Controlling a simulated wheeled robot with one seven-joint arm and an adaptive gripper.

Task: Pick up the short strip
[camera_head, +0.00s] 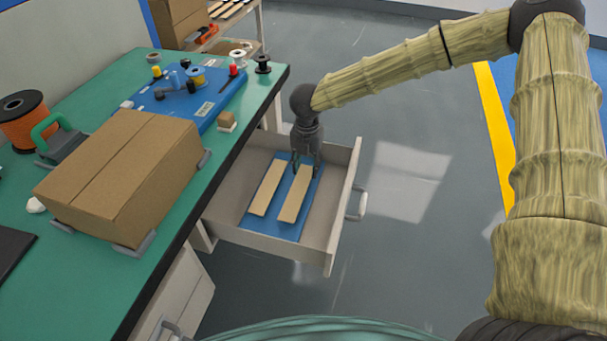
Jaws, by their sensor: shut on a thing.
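Two pale wooden-looking strips lie side by side over a blue mat (257,224) in the open drawer. The left strip (267,188) lies clear of my gripper. The right strip (295,196) has its far end between my gripper's fingers. The two look close in length, so I cannot tell which is the short one. My gripper (306,171) points down into the drawer and is shut on the far end of the right strip. I cannot tell whether that strip is lifted off the mat.
The open drawer (338,226) has raised walls around the strips and a handle (357,204) on its right. The green table (115,83) holds a cardboard box (123,175), an orange spool (26,119) and a blue board (207,110) with small parts. The floor right of the drawer is clear.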

